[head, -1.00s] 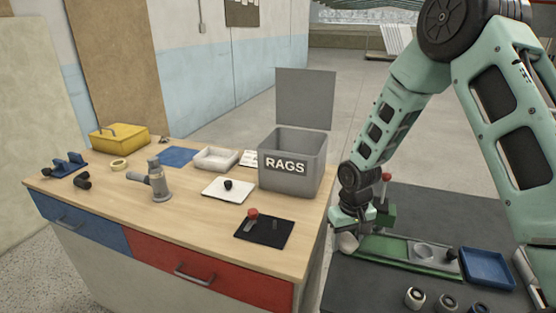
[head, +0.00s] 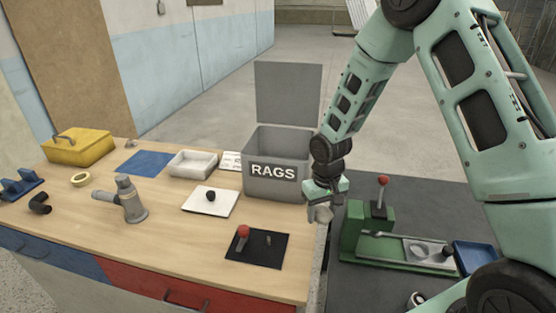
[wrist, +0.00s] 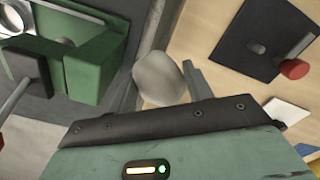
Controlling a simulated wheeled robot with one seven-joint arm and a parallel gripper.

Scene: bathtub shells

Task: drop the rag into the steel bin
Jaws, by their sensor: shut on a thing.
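The steel bin (head: 273,190), a grey box labelled RAGS, stands at the back right of the wooden workbench. Its grey lid (head: 289,93) is raised upright behind the opening. My gripper (head: 319,209) is just right of the bin and lower than its rim, by the bench's right edge. It is shut on the rag (head: 322,214), a pale grey crumpled lump. In the wrist view the rag (wrist: 160,78) bulges out beyond the gripper, above the gap between the bench and the dark table. The bin does not show in the wrist view.
A green machine (head: 380,235) with a red-knobbed lever stands on the dark table to the right, with a blue tray (head: 474,256) beside it. A black plate (head: 257,248) with a red knob lies in front of the bin. A white tray (head: 193,164) sits left of the bin.

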